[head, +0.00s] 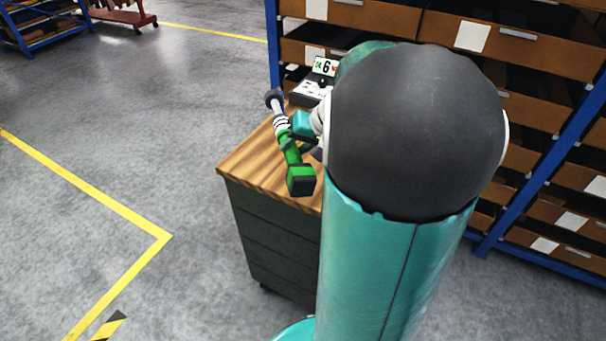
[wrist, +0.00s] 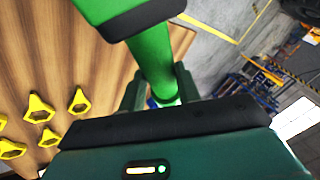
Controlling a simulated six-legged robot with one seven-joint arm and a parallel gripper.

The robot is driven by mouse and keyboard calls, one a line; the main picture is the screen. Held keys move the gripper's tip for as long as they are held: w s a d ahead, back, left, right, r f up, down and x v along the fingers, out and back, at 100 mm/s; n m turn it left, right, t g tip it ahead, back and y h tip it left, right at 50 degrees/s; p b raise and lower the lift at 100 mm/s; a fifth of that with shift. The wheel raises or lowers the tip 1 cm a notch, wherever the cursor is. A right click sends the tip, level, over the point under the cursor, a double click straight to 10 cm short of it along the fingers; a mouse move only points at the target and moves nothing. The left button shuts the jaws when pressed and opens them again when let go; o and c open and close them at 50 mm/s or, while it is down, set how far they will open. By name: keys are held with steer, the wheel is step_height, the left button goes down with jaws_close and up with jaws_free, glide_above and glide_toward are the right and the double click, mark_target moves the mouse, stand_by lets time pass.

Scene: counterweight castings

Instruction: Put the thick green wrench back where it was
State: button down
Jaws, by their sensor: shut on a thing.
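The thick green wrench (head: 291,152) is a long green tool with a black-and-green block at its near end, pale rings near the middle and a dark round head at its far end. In the head view it is tilted over the wooden top of a dark drawer cabinet (head: 240,165). My gripper (head: 303,130) is shut on it, partly hidden by my arm. In the wrist view the green handle (wrist: 152,60) passes between the two fingers of my gripper (wrist: 160,88). I cannot tell how high the wrench is above the top.
Several yellow pieces (wrist: 40,108) stand on the wooden surface in the wrist view. A grey device (head: 308,92) and a card marked 6 (head: 325,67) are at the back of the cabinet. Blue shelving with brown bins (head: 375,17) stands behind.

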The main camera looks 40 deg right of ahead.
steer(key=s+d+r+n+g+h, duration=0.1)
steer(key=s+d, duration=0.3)
steer(key=s, duration=0.4)
steer(key=s+d+r+h, duration=0.1)
steer(key=s+d, duration=0.3)
steer(key=s, duration=0.4)
steer(key=w+a+f, duration=0.1)
steer(key=w+f, duration=0.2)
steer(key=w, duration=0.1)
steer(key=w+a+f, duration=0.2)
steer(key=w+f, duration=0.1)
steer(key=w, duration=0.1)
steer(key=w+a+f, duration=0.1)
steer(key=w+f, duration=0.2)
steer(key=w, duration=0.1)
steer(key=shift+w+a, duration=0.1)
steer(key=shift+a, duration=0.15)
steer(key=f, duration=0.3)
steer(key=shift+w+a, duration=0.15)
steer(key=shift+w, duration=0.25)
steer(key=shift+f, duration=0.45)
steer(key=shift+f, duration=0.1)
steer(key=c, duration=1)
jaws_free()
steer(key=shift+f, duration=0.1)
